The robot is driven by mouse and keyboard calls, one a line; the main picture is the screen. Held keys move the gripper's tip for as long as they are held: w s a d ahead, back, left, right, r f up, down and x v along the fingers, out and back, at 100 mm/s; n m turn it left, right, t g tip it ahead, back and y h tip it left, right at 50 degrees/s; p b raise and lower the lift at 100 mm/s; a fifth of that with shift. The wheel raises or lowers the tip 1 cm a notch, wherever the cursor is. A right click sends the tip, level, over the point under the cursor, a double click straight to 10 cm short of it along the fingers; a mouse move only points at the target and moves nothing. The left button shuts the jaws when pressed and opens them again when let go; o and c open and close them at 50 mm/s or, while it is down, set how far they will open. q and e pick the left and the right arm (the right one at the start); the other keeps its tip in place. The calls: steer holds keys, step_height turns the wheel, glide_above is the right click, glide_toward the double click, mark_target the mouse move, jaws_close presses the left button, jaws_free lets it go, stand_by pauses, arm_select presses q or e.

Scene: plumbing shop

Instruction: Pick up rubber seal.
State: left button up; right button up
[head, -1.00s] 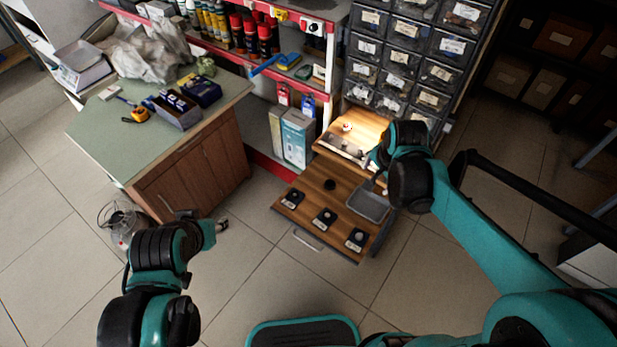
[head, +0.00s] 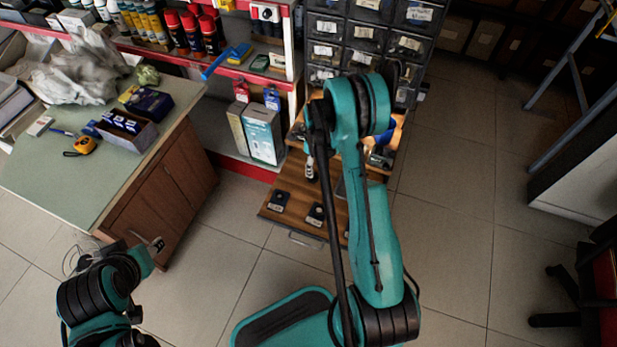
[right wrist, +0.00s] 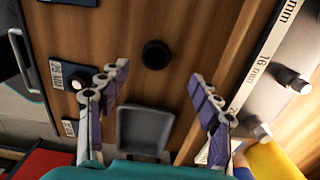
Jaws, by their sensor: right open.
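The rubber seal (right wrist: 155,55) appears to be the small black round piece on the wooden drawer board (right wrist: 195,30) in the right wrist view. In the head view I cannot make it out; my right arm and gripper cover that area. My right gripper (right wrist: 158,75) is open and empty, its two fingers spread wide, with the seal between and just beyond the fingertips in the picture. In the head view the right gripper (head: 311,168) points down over the board. My left gripper (head: 156,244) is at the lower left, away from the board; its jaws are unclear.
A grey tray (right wrist: 144,130) lies on the board near the seal. Labelled black holders (head: 278,201) line the board's front edge. A raised ledge with a size strip (right wrist: 262,60) and metal pieces borders the board. A green-topped bench (head: 60,185) stands left.

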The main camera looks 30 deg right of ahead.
mark_target(313, 179)
steer(key=f+b, duration=0.1)
steer(key=f, duration=0.1)
steer(key=f+b, duration=0.1)
steer(key=f, duration=0.1)
steer(key=f+b, duration=0.1)
steer(key=f, duration=0.1)
steer(key=shift+s+a, duration=0.1)
steer(key=shift+a, duration=0.3)
steer(key=shift+r, duration=0.1)
steer(key=c, duration=0.9)
